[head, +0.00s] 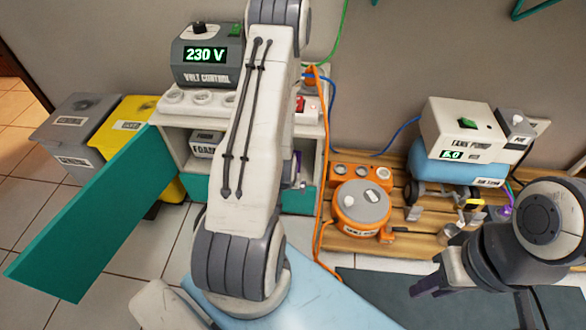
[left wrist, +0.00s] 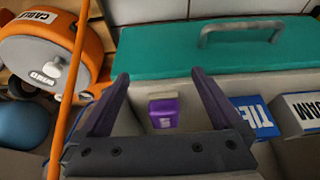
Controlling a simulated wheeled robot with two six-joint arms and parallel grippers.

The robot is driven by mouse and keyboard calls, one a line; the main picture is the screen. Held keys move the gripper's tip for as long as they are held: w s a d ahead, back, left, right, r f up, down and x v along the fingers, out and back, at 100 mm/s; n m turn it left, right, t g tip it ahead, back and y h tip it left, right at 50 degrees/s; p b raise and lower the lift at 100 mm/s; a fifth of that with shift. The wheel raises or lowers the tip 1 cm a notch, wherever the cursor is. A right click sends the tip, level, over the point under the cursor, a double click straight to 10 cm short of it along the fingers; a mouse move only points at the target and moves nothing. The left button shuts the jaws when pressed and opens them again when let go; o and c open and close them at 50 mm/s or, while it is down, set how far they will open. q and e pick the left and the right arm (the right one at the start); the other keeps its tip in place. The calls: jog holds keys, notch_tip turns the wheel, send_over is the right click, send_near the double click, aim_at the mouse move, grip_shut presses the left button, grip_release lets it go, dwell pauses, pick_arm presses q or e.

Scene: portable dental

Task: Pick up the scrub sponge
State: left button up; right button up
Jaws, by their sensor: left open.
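A small purple block with a pale top and a white mark, which looks like the scrub sponge (left wrist: 164,112), stands in the open compartment in the left wrist view. My left gripper (left wrist: 160,76) is open, with one finger on each side of the sponge in that picture. I see no finger touching it. In the head view my left arm hides the left gripper and most of the compartment; only a purple sliver shows beside the arm. My right gripper (head: 478,300) is at the lower right with its dark fingers apart and nothing visible between them.
The cabinet's teal drawer front with a grey handle (left wrist: 240,30) lies beyond the sponge. Labelled boxes (left wrist: 256,117) stand to its right. An orange cable reel (head: 362,208) and cable are close by. A teal door panel (head: 95,220) stands open at left.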

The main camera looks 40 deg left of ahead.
pick_arm(q)
jog(key=w+a+b, duration=0.1)
jog(key=w, duration=0.1)
jog(key=w+a+b, duration=0.1)
jog(key=w, duration=0.1)
jog(key=w+a+b, duration=0.1)
jog(key=w+a, duration=0.1)
jog(key=shift+w, duration=0.3)
jog(key=shift+f+b, duration=0.4)
jog(key=shift+f, duration=0.15)
jog(key=shift+c, duration=0.3)
jog(key=c, duration=1.4)
jog(key=shift+r, duration=0.1)
